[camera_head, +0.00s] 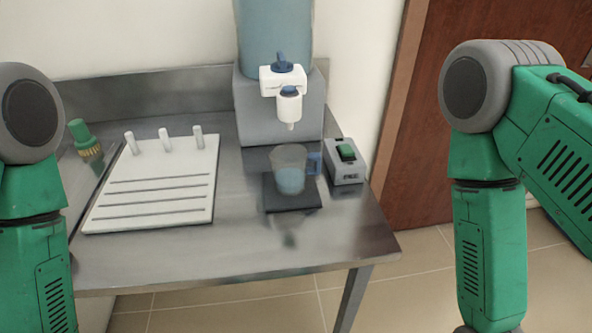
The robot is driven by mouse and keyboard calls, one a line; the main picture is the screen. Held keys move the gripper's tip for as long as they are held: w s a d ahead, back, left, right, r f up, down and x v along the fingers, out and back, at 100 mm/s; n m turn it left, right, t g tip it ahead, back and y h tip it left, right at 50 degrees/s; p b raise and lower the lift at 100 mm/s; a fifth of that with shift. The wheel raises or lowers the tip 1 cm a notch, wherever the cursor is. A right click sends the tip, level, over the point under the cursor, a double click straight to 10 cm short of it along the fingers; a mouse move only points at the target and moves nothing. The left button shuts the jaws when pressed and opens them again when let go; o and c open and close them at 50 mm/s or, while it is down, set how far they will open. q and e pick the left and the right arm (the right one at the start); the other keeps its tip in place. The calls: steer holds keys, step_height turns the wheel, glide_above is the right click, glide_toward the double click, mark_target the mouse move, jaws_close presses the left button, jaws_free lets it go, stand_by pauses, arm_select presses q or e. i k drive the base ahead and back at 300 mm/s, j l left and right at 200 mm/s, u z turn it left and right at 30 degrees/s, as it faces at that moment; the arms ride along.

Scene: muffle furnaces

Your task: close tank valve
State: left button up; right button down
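A tank (275,35) of bluish translucent material stands on a grey metal base (255,115) at the back right of the metal table. Its valve (284,75) is a white block with a dark blue knob on top and a white spout with a blue cap pointing down. A clear cup (290,170) with a blue handle stands below and in front of the spout, with bluish liquid in its lower part. Whether liquid is flowing is too small to tell. Both my arms are at the sides of the picture; neither gripper is in view.
The cup is on a dark square plate (292,203). A grey box with a green switch (346,153) stands right of it. A white slotted board (150,190) with three pegs lies left. The table's front is clear.

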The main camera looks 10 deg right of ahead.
mark_target(282, 65)
steer(key=l+u, duration=0.5)
steer(key=u, duration=0.25)
steer(key=k+l+u, duration=0.1)
steer(key=u, duration=0.25)
steer(key=l, duration=0.15)
